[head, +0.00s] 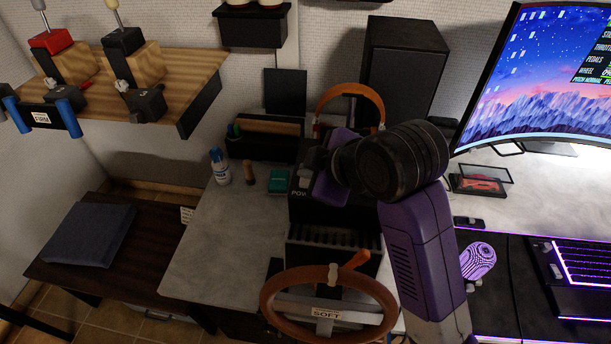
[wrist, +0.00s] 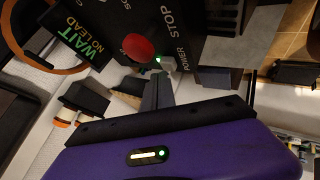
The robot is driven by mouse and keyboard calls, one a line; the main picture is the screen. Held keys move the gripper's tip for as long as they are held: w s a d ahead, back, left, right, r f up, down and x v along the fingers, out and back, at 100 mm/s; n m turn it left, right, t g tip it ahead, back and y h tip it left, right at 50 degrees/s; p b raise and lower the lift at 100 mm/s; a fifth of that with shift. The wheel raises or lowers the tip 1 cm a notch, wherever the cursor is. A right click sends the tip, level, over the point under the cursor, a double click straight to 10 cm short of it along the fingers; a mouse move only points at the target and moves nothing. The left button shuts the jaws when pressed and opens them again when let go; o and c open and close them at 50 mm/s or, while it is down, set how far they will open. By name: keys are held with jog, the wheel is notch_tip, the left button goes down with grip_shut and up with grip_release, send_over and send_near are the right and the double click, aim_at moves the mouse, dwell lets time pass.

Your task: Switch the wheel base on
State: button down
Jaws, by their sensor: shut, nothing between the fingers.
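The wheel base (head: 302,208) is a black box behind the brown steering wheel (head: 330,312), partly hidden by my arm. In the wrist view its black panel (wrist: 205,50) carries a red STOP button (wrist: 138,47), a POWER label and a small grey switch (wrist: 168,64). A small green light (wrist: 158,59) glows beside the switch. My gripper (wrist: 160,82) is shut and empty, its fingertips close to the switch; I cannot tell whether they touch it. In the head view my gripper (head: 307,172) is over the top of the base, its fingers partly hidden by the purple hand.
The left desktop (head: 205,245) is mostly clear.

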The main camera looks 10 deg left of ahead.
jog(key=shift+r+p, duration=2.4)
jog(key=shift+r, duration=0.4)
jog(key=shift+f, duration=0.1)
